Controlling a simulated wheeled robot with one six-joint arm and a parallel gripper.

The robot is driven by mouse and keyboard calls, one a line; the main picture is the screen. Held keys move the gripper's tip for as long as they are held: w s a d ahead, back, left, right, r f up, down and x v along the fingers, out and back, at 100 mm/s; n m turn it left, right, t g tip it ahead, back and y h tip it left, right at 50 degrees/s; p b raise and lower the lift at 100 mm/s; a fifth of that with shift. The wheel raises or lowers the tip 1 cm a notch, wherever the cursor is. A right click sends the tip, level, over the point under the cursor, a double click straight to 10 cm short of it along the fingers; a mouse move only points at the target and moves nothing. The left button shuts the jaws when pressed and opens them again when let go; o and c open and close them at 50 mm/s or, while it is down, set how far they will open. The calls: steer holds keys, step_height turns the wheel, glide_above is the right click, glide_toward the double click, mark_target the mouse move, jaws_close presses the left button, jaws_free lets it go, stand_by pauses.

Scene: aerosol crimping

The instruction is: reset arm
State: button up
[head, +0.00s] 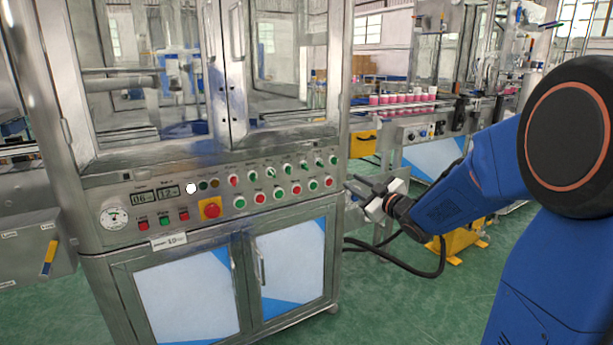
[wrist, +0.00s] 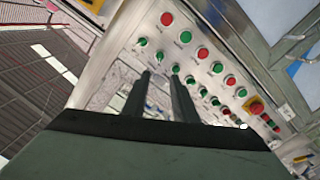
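My gripper (head: 354,184) is at the right of the machine's control panel (head: 222,200) in the head view, its dark fingers pointing left towards the panel's right end. In the wrist view the two fingers of my gripper (wrist: 160,76) stand apart with a narrow gap between them, and nothing is held. Behind them the panel shows tilted, with its rows of red and green buttons and green knobs. The fingers appear apart from the panel. My blue arm reaches in from the right of the head view.
The panel has a red emergency stop (head: 211,209) on a yellow plate and a pressure gauge (head: 114,217). Cabinet doors (head: 292,264) are below. A conveyor with several pink-and-white cans (head: 404,98) is behind at right. Green floor is open in front.

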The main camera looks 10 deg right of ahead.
steer(key=s+d+f+m+g+h, duration=0.1)
steer(key=s+f+m+g+h, duration=0.2)
steer(key=s, duration=0.6)
steer(key=s+d+m+g+h, duration=0.25)
steer(key=s+m+h, duration=0.2)
steer(key=s, duration=0.35)
steer(key=s+a+f+g, duration=0.2)
steer(key=s, duration=0.6)
steer(key=s+a+f+m+g+y, duration=0.1)
steer(key=s+a+f+g, duration=0.1)
steer(key=s, duration=0.6)
steer(key=s+a+f+m+g+y, duration=0.1)
steer(key=s+a+f+g, duration=0.2)
steer(key=s, duration=0.5)
steer(key=shift+s+a+f, duration=0.4)
steer(key=shift+a+f, duration=0.05)
